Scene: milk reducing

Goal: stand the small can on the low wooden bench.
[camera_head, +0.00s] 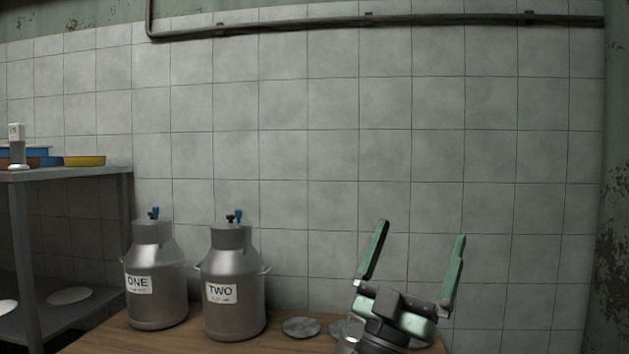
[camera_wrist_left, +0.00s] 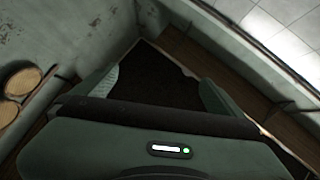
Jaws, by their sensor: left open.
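No small can can be made out for certain in either view. A low wooden bench (camera_head: 272,343) runs along the bottom of the head view. Two large metal cans stand upright on it, labelled ONE (camera_head: 157,300) and TWO (camera_head: 234,300). My left gripper (camera_head: 421,232) is at the lower right of the head view, its two green fingers spread wide and pointing up, with nothing between them. A shiny metal thing partly shows behind its wrist; I cannot tell what it is. The open fingers also show in the left wrist view (camera_wrist_left: 160,85). My right gripper is not in view.
A flat metal disc (camera_head: 301,327) lies on the bench right of can TWO. A grey metal shelf (camera_head: 70,174) at the left holds a yellow tray (camera_head: 85,161) and other items. A tiled wall (camera_head: 320,130) closes the back. Round tan pieces (camera_wrist_left: 22,82) show in the wrist view.

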